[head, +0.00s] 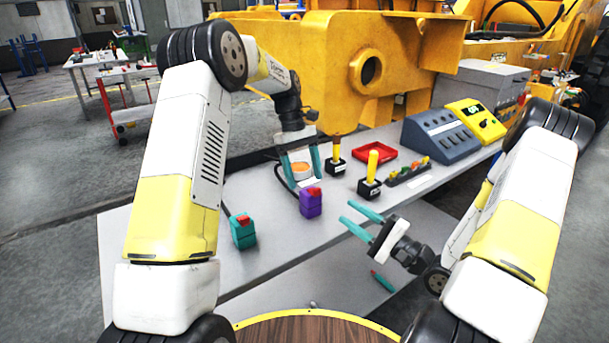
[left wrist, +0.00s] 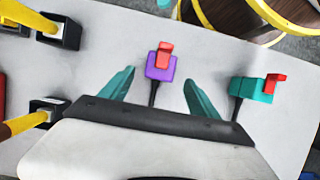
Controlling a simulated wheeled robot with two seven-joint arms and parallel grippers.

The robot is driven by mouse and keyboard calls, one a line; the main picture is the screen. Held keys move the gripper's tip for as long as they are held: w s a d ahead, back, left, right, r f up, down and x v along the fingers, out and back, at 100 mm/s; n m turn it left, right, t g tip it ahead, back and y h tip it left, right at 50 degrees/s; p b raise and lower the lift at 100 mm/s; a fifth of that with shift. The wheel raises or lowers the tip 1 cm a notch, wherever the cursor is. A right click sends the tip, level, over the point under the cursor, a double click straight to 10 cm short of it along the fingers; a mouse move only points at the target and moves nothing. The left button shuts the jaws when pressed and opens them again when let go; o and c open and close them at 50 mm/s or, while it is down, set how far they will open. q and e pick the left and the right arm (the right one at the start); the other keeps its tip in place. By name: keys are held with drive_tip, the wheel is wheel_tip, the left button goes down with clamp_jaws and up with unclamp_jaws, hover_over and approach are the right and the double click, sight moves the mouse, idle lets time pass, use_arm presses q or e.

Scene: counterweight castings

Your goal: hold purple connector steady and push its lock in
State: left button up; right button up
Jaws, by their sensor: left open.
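The purple connector (head: 311,204) with a red lock (head: 314,191) on top sits on the grey table. In the left wrist view the purple connector (left wrist: 160,68) shows its red lock (left wrist: 165,49) sticking out past its body, and a black cable trails behind it. My left gripper (head: 306,184) is open, just behind the connector. In its wrist view the fingertips (left wrist: 158,76) stand either side of the connector, with gaps. My right gripper (head: 345,214) is open and empty, in front and to the right of the connector, its fingers pointing left towards it.
A teal connector (head: 243,234) with a red lock stands left of the purple one. Yellow-handled joysticks (head: 371,187), a red tray (head: 374,152) and a blue-grey control box (head: 440,137) stand to the right. The table between the connectors is clear.

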sight(314, 216)
use_arm(q)
drive_tip(key=x, duration=0.8)
drive_tip(key=shift+w, duration=0.1)
